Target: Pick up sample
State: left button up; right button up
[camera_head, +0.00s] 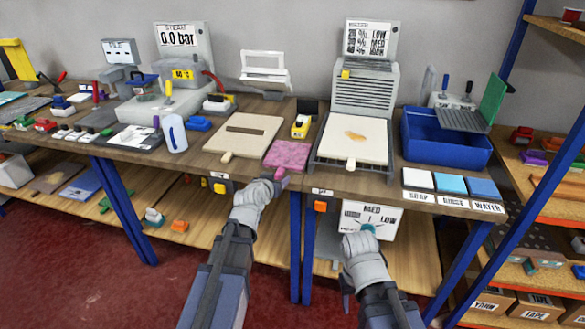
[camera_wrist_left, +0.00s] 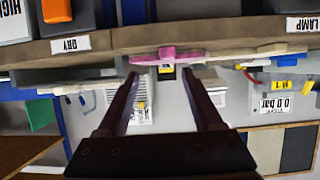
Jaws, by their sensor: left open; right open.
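A pink square sample (camera_head: 288,154) lies flat at the table's front edge, with a small pink tab (camera_head: 281,172) pointing toward me. It also shows edge-on in the left wrist view (camera_wrist_left: 168,54), which is upside down. My left gripper (camera_head: 274,182) is just in front of and below the tab. In the left wrist view its two fingers (camera_wrist_left: 162,82) are spread, with the pink sample beyond them and nothing held between. My right gripper (camera_head: 366,230) is open, low in front of the bench by a hanging sign; its fingertips are hard to make out.
A beige board (camera_head: 243,133) lies left of the sample, and a pale stained board (camera_head: 354,138) sits on a grey press (camera_head: 365,90) to the right. A yellow device (camera_head: 301,126) stands behind the sample. The bench edge is close to my left gripper. A blue tub (camera_head: 440,148) stands farther right.

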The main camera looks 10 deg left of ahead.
aim_at(280, 172)
pick_arm(q)
jog(key=shift+a+b+x, duration=0.15)
jog(key=shift+b+x, duration=0.1)
jog(key=shift+x, duration=0.5)
jog(key=shift+a+b+x, duration=0.15)
jog(key=shift+b+x, duration=0.1)
jog(key=shift+x, duration=0.45)
jog(key=shift+a+b+x, duration=0.15)
jog(key=shift+b+x, duration=0.4)
jog(key=shift+x, duration=0.75)
jog(key=shift+a+b+x, duration=0.1)
jog(key=shift+b+x, duration=0.45)
jog(key=shift+x, duration=0.75)
jog(key=shift+r, duration=0.2)
jog(key=shift+c, duration=0.5)
grip_shut()
